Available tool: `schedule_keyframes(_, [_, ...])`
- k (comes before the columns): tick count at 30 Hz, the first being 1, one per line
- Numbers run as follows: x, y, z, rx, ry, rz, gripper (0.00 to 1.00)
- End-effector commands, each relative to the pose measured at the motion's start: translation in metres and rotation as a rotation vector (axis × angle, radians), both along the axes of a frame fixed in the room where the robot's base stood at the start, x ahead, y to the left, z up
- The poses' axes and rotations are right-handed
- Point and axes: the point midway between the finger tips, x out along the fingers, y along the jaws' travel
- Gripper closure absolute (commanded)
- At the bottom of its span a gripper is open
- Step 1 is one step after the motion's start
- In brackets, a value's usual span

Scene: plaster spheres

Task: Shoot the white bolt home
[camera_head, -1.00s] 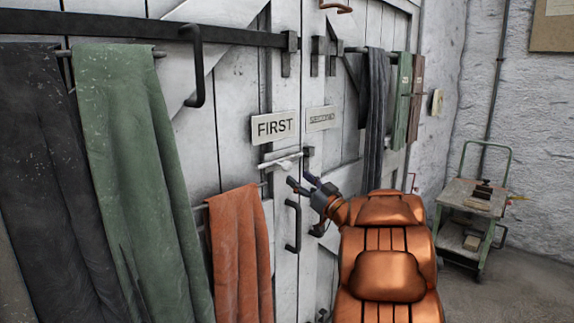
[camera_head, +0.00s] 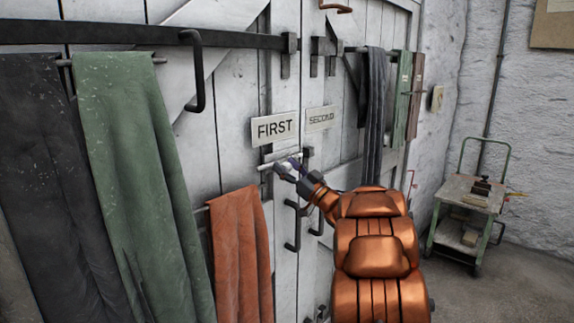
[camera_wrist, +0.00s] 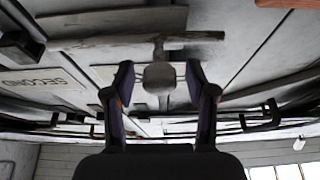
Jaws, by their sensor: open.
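The white bolt (camera_head: 266,166) is a slim bar lying across the first door, below the sign FIRST. Its right end is close to a dark bracket (camera_head: 307,154) at the door seam; I cannot tell whether it enters it. In the wrist view the bar (camera_wrist: 195,37) runs across the top, with its handle and pale knob (camera_wrist: 158,77) hanging down. My gripper (camera_wrist: 158,74) is open, with one finger on each side of the knob and a gap on both sides. In the head view my gripper (camera_head: 284,169) is at the bolt and partly hides it.
Signs FIRST (camera_head: 275,128) and SECOND (camera_head: 320,118) mark the two door leaves. Dark pull handles (camera_head: 292,226) stand out just below the bolt. An orange cloth (camera_head: 240,255) hangs at lower left, a green cloth (camera_head: 128,180) further left. A cart (camera_head: 470,205) stands at right.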

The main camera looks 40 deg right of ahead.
Motion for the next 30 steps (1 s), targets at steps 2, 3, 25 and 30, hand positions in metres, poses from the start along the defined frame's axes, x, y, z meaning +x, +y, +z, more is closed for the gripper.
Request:
schedule_keyframes(2, [0.0015,0.0001,0.0005,0.0,0.001,-0.001,0.44])
schedule_keyframes(3, [0.0017,0.0,0.0005,0.0,0.001,-0.001,0.44])
schedule_keyframes(25, [0.0012,-0.0004,0.0004,0.001,0.001,-0.002,1.0])
schedule_keyframes(30, [0.0011,-0.0003,0.0003,0.001,0.001,-0.002,1.0])
